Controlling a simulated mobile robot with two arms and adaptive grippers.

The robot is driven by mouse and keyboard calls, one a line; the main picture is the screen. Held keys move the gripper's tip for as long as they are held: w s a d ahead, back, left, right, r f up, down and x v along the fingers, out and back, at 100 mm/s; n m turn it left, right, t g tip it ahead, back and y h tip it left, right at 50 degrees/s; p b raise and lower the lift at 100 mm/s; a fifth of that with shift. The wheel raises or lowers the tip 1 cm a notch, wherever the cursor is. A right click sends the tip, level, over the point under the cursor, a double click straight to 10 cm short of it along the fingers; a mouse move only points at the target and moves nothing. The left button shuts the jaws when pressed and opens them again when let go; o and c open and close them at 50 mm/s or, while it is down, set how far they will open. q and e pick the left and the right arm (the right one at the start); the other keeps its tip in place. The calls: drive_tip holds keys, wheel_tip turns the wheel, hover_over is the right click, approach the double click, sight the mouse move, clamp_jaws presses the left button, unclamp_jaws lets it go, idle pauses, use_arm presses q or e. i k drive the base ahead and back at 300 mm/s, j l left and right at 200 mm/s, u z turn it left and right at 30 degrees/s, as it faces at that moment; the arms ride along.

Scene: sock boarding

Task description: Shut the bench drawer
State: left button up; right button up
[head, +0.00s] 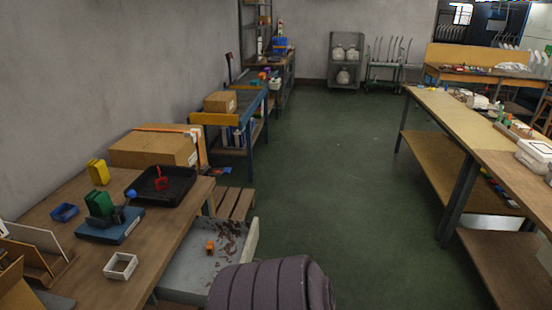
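The bench drawer (184,275) is a pale grey tray pulled out from under the wooden workbench (168,232) on the left. It stands open toward the right, into the aisle. Dark brown scraps (228,236) and a small orange object (210,247) lie in it. A dark, ribbed, rounded shape (270,285) at the bottom centre hides the drawer's near right part; I cannot tell what it is. Neither of my grippers shows in the head view.
The bench holds a black tray (180,193), a blue box (112,229), a white dish (121,265) and a cardboard box (150,151). A wooden pallet (231,203) lies beyond the drawer. The green floor (340,190) is clear up to the long table (462,125) on the right.

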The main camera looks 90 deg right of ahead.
sight(188, 278)
drive_tip(key=z, duration=2.3)
